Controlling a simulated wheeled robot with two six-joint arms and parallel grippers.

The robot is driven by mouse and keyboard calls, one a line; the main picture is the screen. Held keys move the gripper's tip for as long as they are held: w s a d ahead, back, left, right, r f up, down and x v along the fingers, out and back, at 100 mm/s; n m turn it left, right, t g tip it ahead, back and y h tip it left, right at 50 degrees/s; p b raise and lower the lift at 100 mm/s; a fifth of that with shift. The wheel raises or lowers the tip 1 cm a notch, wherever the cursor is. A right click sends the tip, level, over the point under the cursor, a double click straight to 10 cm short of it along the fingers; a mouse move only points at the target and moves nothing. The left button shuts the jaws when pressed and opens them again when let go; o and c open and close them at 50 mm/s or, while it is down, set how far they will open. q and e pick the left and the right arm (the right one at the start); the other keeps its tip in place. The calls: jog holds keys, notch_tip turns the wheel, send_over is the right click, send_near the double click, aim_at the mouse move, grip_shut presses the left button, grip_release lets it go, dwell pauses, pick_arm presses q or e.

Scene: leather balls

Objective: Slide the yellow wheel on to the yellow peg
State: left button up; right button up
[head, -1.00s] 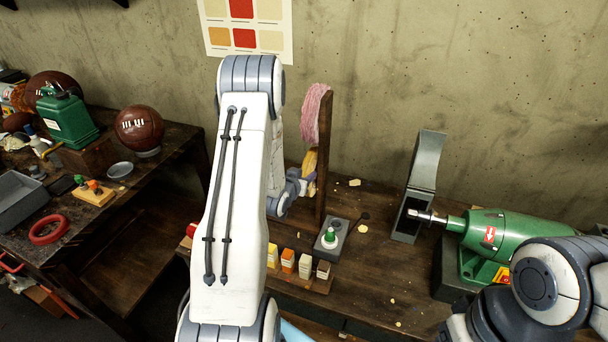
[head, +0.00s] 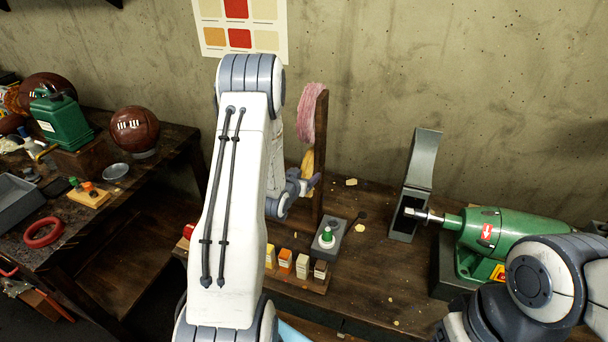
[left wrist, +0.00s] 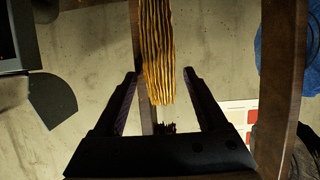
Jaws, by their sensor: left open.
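In the head view the left gripper (head: 312,183) is partly hidden behind my arm, close to the strands. My right gripper is out of view.
A grey block with a green knob (head: 327,236) and a rack of small coloured blocks (head: 303,265) stand below. A green machine (head: 490,235) stands right. A red ring (head: 43,232) lies on the left bench.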

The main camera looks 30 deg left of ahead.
pick_arm(q)
jog(key=shift+s+r+b, duration=0.15)
jog(key=shift+s+b, duration=0.15)
jog(key=shift+s, duration=0.2)
jog(key=p+v, duration=0.5)
jog(key=v, duration=0.4)
jog(key=shift+r, duration=0.2)
jog(key=shift+s+d, duration=0.15)
jog(key=shift+d, duration=0.05)
